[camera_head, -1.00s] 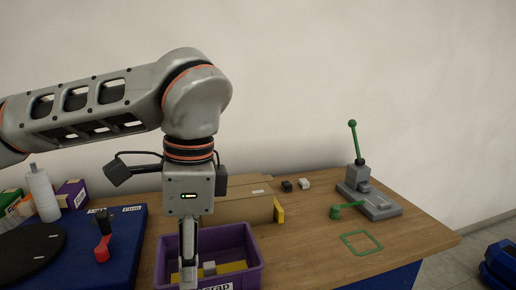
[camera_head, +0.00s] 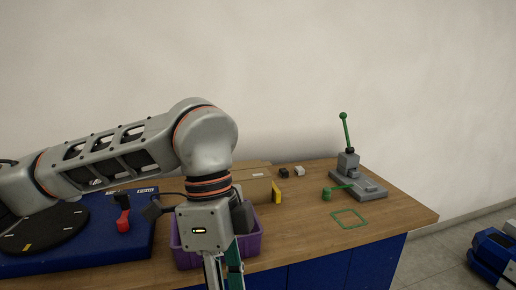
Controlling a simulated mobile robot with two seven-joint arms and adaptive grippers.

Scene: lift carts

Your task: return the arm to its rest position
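My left arm comes in from the left across the bench, with its elbow in front of the wall. My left gripper (camera_head: 222,272) hangs down at the bottom edge, in front of the purple bin. Its fingers run out of the frame, so their opening and anything between them cannot be made out. My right gripper is not in view.
The purple bin (camera_head: 252,246) stands partly behind my arm. A blue board (camera_head: 135,245) with a black disc (camera_head: 45,230) and red piece (camera_head: 123,221) lies left. A grey press with green lever (camera_head: 349,160) and green square outline (camera_head: 349,219) are right. Wooden bench (camera_head: 300,230) is clear mid-front.

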